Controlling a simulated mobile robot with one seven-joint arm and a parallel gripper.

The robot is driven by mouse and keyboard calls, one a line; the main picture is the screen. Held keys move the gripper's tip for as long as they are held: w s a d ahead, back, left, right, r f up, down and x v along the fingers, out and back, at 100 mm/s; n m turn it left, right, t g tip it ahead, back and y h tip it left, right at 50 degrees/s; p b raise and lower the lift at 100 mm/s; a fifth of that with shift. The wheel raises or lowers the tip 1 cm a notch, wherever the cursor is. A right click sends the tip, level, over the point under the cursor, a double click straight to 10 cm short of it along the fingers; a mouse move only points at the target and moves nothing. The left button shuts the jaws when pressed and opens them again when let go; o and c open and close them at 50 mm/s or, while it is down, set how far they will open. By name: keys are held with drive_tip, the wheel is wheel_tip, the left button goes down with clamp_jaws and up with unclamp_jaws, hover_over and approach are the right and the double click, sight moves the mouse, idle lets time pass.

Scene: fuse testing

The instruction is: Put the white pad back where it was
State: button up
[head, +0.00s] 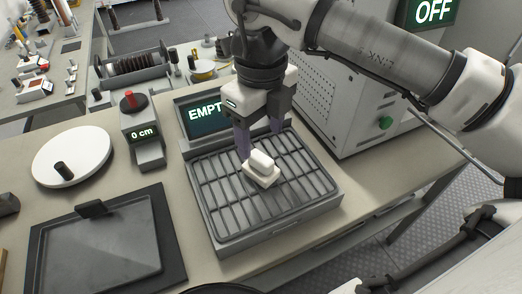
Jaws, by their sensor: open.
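The white pad (260,175) is a small pale block with a raised top part. It rests on the dark wire rack of the grey tray (223,246), near the middle of the rack. My gripper (259,150) is just behind and above the pad, pointing down, with its fingers apart and open. One fingertip is close to the pad's left rear side and the other is to its right rear. I cannot tell whether a finger touches the pad.
A display reading EMPTY, partly covered (204,114), stands behind the rack. A "0 cm" device (144,133), a white round disc (70,157) and a dark flat plate (102,245) are to the left. A grey cabinet with a green button (385,122) stands at right.

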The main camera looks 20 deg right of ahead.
sight(261, 157)
drive_tip(key=shift+r, duration=2.2)
